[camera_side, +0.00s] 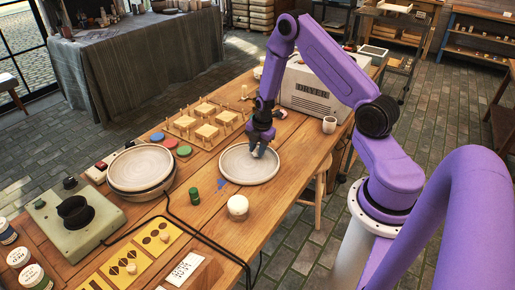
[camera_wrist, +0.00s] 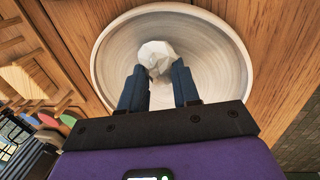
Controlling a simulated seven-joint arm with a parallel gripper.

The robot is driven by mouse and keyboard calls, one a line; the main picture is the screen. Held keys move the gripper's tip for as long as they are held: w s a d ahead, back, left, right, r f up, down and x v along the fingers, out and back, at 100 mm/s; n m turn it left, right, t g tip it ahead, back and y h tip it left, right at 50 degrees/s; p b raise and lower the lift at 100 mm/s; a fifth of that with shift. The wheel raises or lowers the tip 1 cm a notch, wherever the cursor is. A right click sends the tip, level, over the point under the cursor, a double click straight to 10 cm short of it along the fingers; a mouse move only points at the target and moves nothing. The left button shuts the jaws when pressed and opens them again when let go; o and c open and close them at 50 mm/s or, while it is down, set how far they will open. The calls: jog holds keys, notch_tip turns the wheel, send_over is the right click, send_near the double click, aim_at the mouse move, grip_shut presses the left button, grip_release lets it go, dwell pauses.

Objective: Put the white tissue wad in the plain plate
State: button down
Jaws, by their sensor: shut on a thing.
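The plain plate (camera_side: 236,171) is a pale, shallow round plate lying flat on the wooden table; it also fills the upper middle of the wrist view (camera_wrist: 218,55). My gripper (camera_side: 258,153) points down over the plate. In the wrist view its two dark blue fingers (camera_wrist: 158,68) are closed on the white tissue wad (camera_wrist: 156,53), a crumpled white lump at their tips. The wad is over the plate's inside. I cannot tell whether it touches the plate's surface. In the side view the wad is mostly hidden by the fingers.
A white round object (camera_side: 238,206) and a green cylinder (camera_side: 194,196) stand near the plate's front. A pale dish on a turntable-like base (camera_side: 140,168) is at left. A wooden rack (camera_side: 203,124) stands behind, a white mug (camera_side: 329,125) at right. A black cable crosses the table.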

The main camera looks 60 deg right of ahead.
jog(key=c, duration=0.8)
grip_release()
